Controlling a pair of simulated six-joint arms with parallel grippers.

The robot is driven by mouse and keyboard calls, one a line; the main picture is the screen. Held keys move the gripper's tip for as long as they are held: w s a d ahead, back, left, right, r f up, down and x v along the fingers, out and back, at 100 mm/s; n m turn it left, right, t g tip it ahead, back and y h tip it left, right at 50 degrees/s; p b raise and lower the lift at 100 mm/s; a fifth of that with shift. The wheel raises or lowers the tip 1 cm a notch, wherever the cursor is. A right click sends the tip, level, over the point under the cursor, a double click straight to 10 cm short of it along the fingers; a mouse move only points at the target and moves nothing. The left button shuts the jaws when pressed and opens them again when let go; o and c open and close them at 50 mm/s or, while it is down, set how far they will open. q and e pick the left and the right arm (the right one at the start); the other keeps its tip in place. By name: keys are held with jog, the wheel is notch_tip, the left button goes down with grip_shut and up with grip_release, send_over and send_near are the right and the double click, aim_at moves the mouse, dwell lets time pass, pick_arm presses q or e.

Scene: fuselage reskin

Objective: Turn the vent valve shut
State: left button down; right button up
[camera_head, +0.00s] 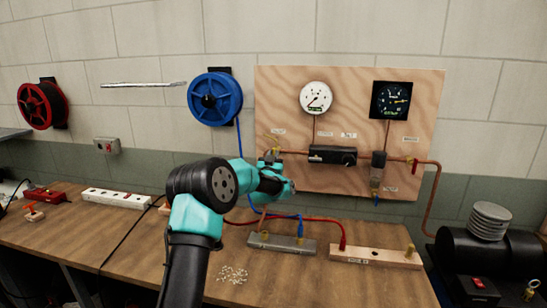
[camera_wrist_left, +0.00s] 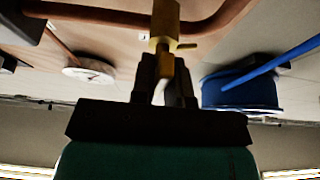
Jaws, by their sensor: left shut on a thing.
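A brass valve (camera_head: 274,143) sits at the left end of the copper pipe on the plywood board, under a small label too small to read. I take it to be the vent valve. My left gripper (camera_head: 270,158) is right at it, and the gripper and wrist hide most of its lower part. In the left wrist view the brass valve body (camera_wrist_left: 164,18) is at top centre. The two dark fingers of the left gripper (camera_wrist_left: 165,82) are closed on its yellow-brass handle between them. The handle's exact angle is hard to tell. My right gripper is not in view.
The plywood board (camera_head: 350,95) carries a white gauge (camera_head: 316,98), a black gauge (camera_head: 391,100) and a black pipe unit (camera_head: 332,155). Another valve with a red handle (camera_head: 414,168) is at right. A blue hose reel (camera_head: 215,98) hangs close left of the board. Hoses and blocks lie below.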

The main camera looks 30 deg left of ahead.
pick_arm(q)
jog(key=c, duration=1.2)
grip_release()
jog(key=shift+s+f, duration=0.1)
jog(key=v, duration=1.7)
